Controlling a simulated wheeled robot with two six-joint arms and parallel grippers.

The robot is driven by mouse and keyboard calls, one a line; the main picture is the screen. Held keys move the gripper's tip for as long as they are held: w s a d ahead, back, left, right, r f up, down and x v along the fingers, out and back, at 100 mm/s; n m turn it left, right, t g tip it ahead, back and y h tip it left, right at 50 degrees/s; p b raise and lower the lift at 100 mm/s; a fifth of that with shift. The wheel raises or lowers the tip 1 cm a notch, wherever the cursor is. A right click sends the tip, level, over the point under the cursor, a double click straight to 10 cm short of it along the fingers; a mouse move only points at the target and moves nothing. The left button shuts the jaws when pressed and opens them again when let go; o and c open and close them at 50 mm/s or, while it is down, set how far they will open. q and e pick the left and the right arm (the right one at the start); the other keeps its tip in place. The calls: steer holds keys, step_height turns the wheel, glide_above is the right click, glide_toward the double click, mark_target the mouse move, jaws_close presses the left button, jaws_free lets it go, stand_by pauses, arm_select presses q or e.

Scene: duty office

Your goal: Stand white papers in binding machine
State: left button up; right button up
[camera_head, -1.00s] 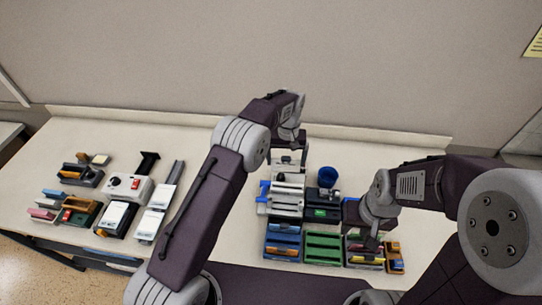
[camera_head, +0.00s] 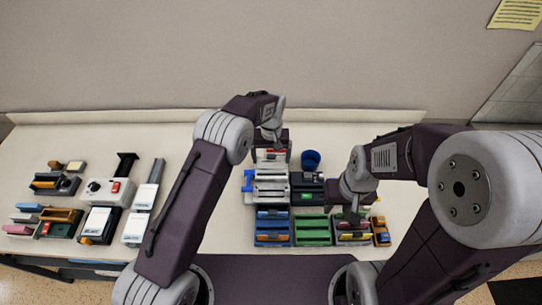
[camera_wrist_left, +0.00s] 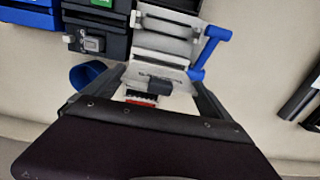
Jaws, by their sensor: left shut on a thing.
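The binding machine (camera_head: 271,188) is pale grey with a blue lever and stands right of centre on the table. It also fills the upper middle of the left wrist view (camera_wrist_left: 165,45), its blue lever (camera_wrist_left: 211,48) at the right. My left gripper (camera_head: 270,150) is at the machine's far side, pointing down. In the left wrist view its fingers (camera_wrist_left: 160,93) are shut on a pale thing, apparently the white papers (camera_wrist_left: 178,72); its edges blend with the machine. I cannot tell whether they touch the machine. My right gripper (camera_head: 352,212) is over the near-right trays, its fingertips unclear.
A blue cup (camera_head: 311,159) and a dark device (camera_head: 306,190) stand right of the machine. Blue (camera_head: 273,232) and green trays (camera_head: 313,232) are in front. A white device with a red switch (camera_head: 105,192) and several office items are at left. Table between the groups is bare.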

mark_target(271, 167)
arm_select(q)
step_height(271, 167, down, 2)
steer(key=shift+d+f+b, duration=0.1)
steer(key=shift+d+b, duration=0.05)
steer(key=shift+b, duration=0.45)
step_height(271, 167, down, 3)
steer(key=shift+f+b, duration=0.2)
steer(key=shift+b, duration=0.95)
steer(key=shift+f+b, duration=0.35)
steer(key=shift+f, duration=0.25)
steer(key=o, duration=1)
steer(key=shift+c, duration=0.2)
steer(key=shift+r, duration=0.15)
step_height(271, 167, up, 9)
steer(key=p, duration=0.6)
